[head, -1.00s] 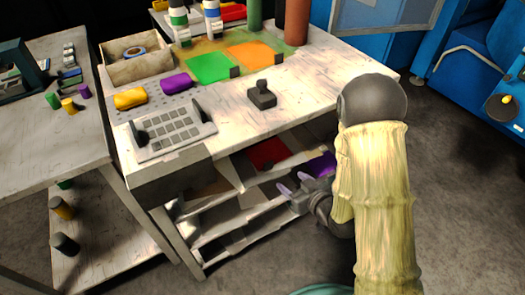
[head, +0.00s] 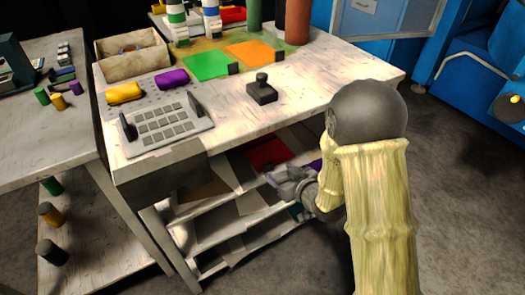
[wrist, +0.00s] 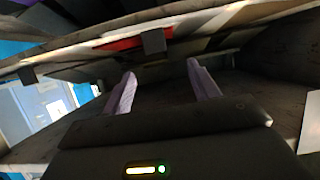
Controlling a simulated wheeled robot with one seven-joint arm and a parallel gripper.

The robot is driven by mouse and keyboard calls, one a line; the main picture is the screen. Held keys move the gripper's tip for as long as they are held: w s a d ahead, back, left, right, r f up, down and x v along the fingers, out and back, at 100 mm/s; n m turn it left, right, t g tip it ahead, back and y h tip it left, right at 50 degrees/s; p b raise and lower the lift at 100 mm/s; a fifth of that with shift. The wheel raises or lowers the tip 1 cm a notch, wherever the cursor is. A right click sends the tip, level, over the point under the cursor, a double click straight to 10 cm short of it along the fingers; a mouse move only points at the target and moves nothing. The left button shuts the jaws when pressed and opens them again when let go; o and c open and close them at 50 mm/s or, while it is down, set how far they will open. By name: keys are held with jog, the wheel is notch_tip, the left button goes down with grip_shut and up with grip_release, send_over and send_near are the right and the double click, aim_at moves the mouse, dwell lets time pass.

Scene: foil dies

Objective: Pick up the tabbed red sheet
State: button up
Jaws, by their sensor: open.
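The red sheet (head: 267,153) lies on an upper shelf under the worktop, partly shaded by the tabletop's edge. In the wrist view a strip of the red sheet (wrist: 122,44) shows ahead of the fingers, with a dark square tab (wrist: 153,42) at its near edge. My gripper (head: 275,178) is at the front of the shelves, just below and to the right of the red sheet in the head view. In the wrist view its two pale purple fingers (wrist: 161,75) are spread apart with nothing between them. The tab is beyond the fingertips, roughly between them, apart from both.
Shelf boards lie close above and below. On the worktop (head: 310,85) are green (head: 207,66) and orange (head: 247,54) sheets, a keypad (head: 168,128) and a black stamp-like object (head: 262,90). Open floor lies right.

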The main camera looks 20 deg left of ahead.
aim_at(269, 164)
jog(key=x, duration=0.4)
jog(key=x, duration=0.1)
jog(key=b+x, duration=0.1)
jog(key=x, duration=0.1)
jog(key=b+x, duration=0.1)
jog(key=x, duration=0.1)
jog(key=shift+w+d+f, duration=0.2)
jog(key=shift+d+f, duration=0.05)
dwell(0.4)
jog(key=c, duration=1.2)
jog(key=shift+o, duration=0.2)
jog(key=shift+r, duration=0.15)
